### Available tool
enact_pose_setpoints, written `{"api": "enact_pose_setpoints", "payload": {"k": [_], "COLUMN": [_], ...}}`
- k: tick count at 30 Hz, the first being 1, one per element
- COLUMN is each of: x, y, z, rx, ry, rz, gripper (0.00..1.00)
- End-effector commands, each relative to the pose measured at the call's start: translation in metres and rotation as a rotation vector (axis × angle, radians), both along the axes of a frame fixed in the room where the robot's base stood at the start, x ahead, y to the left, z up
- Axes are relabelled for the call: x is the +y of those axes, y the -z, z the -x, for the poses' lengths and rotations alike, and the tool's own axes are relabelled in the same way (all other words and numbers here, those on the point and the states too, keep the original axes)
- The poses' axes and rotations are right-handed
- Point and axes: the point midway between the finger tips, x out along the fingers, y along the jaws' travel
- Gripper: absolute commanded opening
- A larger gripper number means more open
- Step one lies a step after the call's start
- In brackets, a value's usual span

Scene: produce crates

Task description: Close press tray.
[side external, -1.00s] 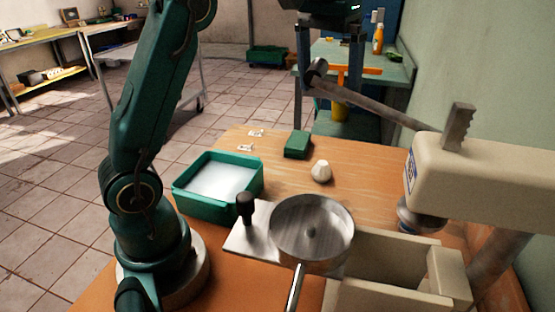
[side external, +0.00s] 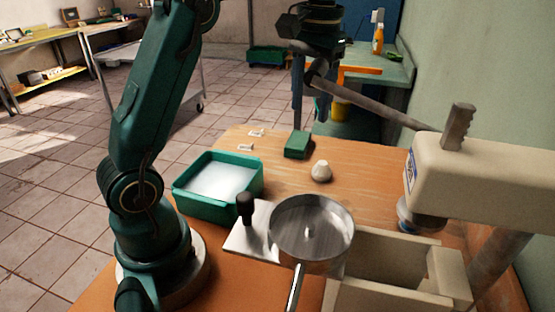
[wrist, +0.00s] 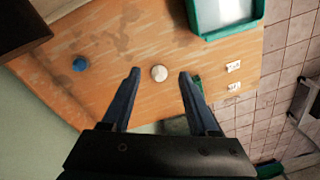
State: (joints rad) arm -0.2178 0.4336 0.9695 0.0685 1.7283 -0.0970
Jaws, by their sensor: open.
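The press tray (side external: 240,236) is a light metal plate with a black knob (side external: 245,205) standing on it and a round steel pan (side external: 312,232) set in it. It sticks out to the left of the cream press (side external: 500,175), so it stands open. My gripper (side external: 310,118) is open and empty, pointing down above the far side of the table, well behind and above the tray. In the wrist view its two dark fingers (wrist: 160,73) are spread, with a small white faceted piece below and between them. The tray is not in the wrist view.
On the wooden table (side external: 270,155) lie a green tub (side external: 218,210) with pale contents, a green block (side external: 297,145) and the white piece (side external: 321,171). The press's grey lever (side external: 375,105) slants up near my gripper. A wall bounds the right.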

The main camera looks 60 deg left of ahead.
Motion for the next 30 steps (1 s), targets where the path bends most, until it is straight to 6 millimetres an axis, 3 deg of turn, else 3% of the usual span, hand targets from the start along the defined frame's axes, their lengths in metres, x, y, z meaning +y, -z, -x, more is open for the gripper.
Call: {"api": "enact_pose_setpoints", "payload": {"k": [4, 8, 12, 15, 18, 22, 30], "x": [0.016, 0.011, -0.018, -0.048, -0.079, -0.104, -0.114], "y": [0.02, 0.022, 0.012, 0.004, -0.003, -0.008, -0.002], "z": [0.042, 0.088, 0.13, 0.148, 0.161, 0.17, 0.175], "rx": [0.113, 0.193, 0.205, 0.154, 0.085, 0.028, 0.008], "ry": [-0.034, -0.016, 0.061, 0.148, 0.234, 0.302, 0.327], "rz": [-0.032, -0.062, -0.077, -0.057, -0.011, 0.042, 0.07], "gripper": [0.6, 0.6, 0.6, 0.6, 0.6, 0.6, 0.6]}}
